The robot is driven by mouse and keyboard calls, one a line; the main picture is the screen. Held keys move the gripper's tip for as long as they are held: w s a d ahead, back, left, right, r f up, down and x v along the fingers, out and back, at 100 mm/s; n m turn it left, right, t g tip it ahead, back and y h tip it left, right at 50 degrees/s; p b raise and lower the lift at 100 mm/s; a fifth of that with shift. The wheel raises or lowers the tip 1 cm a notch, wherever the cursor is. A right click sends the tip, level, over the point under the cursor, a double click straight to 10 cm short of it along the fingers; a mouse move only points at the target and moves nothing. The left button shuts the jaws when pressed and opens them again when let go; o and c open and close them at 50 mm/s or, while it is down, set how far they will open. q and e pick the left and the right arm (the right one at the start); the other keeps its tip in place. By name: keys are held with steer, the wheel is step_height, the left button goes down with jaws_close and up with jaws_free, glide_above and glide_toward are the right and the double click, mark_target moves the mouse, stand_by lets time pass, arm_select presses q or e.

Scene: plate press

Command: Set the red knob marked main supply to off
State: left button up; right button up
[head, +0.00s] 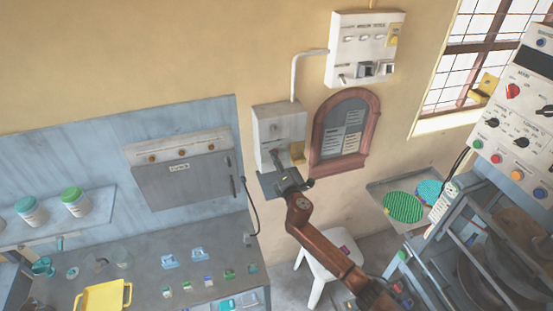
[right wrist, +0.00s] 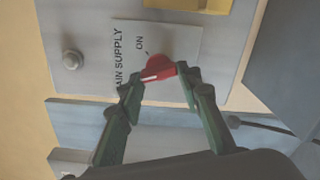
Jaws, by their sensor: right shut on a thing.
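The red knob (right wrist: 166,70) sits on a white plate (right wrist: 187,45) that reads "AIN SUPPLY" and "ON", the rest of the words being hidden. Its white mark points left in the right wrist view, away from the tick at ON. No OFF label shows; my left-hand finger in that view covers part of the plate. My right gripper (right wrist: 160,90) is shut on the knob, one finger on each side.
A white switch box (head: 364,30) hangs higher, joined by a pipe. A framed notice (head: 343,135) is just right of the grey box. A grey cabinet (head: 182,180) and workbench (head: 150,262) stand left. A white stool (head: 320,268) is below my arm; a control panel (head: 515,110) is at right.

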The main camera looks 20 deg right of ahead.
steer(key=n+p, duration=0.1)
steer(key=n, duration=0.3)
steer(key=shift+d+f+n, duration=0.1)
steer(key=shift+f+n, duration=0.05)
steer(key=shift+n, duration=0.25)
stand_by(0.4)
steer(key=o, duration=1.2)
steer(key=shift+p, duration=0.3)
steer(key=shift+c, duration=0.2)
steer(key=shift+s, duration=0.1)
steer(key=s, duration=1.1)
steer(key=shift+s+d, duration=0.2)
steer(key=shift+s, duration=0.2)
